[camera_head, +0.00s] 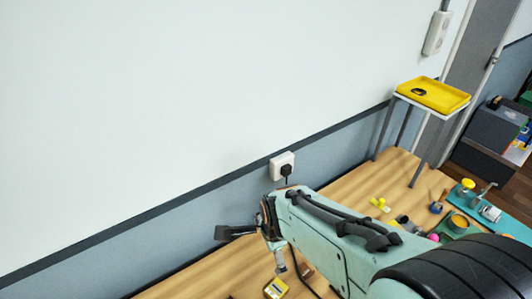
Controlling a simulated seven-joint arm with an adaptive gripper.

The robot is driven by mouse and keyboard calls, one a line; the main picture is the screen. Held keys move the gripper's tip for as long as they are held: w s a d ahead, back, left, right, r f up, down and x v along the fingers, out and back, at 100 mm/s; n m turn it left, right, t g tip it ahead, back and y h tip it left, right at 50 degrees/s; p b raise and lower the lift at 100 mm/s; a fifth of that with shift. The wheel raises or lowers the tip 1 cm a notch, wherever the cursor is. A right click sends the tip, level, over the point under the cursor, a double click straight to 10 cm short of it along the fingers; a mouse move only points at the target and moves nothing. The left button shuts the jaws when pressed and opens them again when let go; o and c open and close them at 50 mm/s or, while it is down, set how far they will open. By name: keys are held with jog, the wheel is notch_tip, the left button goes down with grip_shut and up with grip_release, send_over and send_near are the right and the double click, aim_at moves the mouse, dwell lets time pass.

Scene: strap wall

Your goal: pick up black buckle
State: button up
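A small black object (418,92), which looks like the black buckle, lies in a yellow tray (446,98) at the upper right. It is too small to make out its shape well. My gripper (250,243) is near the lower middle, in front of the wall and over the wooden bench, far to the left of the tray and apart from it. A dark finger-like part points left. My arm hides much of the gripper, so its opening and anything between its fingers are unclear.
The tray rests on a thin-legged stand (413,171) on the bench (338,194). A white socket with a black plug (286,170) is on the wall near my arm. Several small items, including a yellow block (379,204) and a teal mat (482,215), lie at right.

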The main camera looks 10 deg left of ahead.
jog(key=s+a+f+n+g, duration=0.1)
jog(key=s+a+f, duration=0.1)
jog(key=f, duration=0.1)
jog(key=s+a+f+n+g+h, duration=0.1)
jog(key=s+a+f, duration=0.2)
jog(key=f, duration=0.1)
jog(key=s+a+f+n, duration=0.1)
jog(key=s+a+f, duration=0.1)
jog(key=s+f, duration=0.1)
jog(key=shift+a+f+n+g, duration=0.2)
jog(key=shift+f+n+g, duration=0.15)
jog(key=shift+f, duration=0.25)
jog(key=shift+s+a+f, duration=0.1)
jog(key=shift+f, duration=0.2)
notch_tip(320, 180, down, 6)
jog(key=shift+r, duration=0.1)
jog(key=c, duration=1.3)
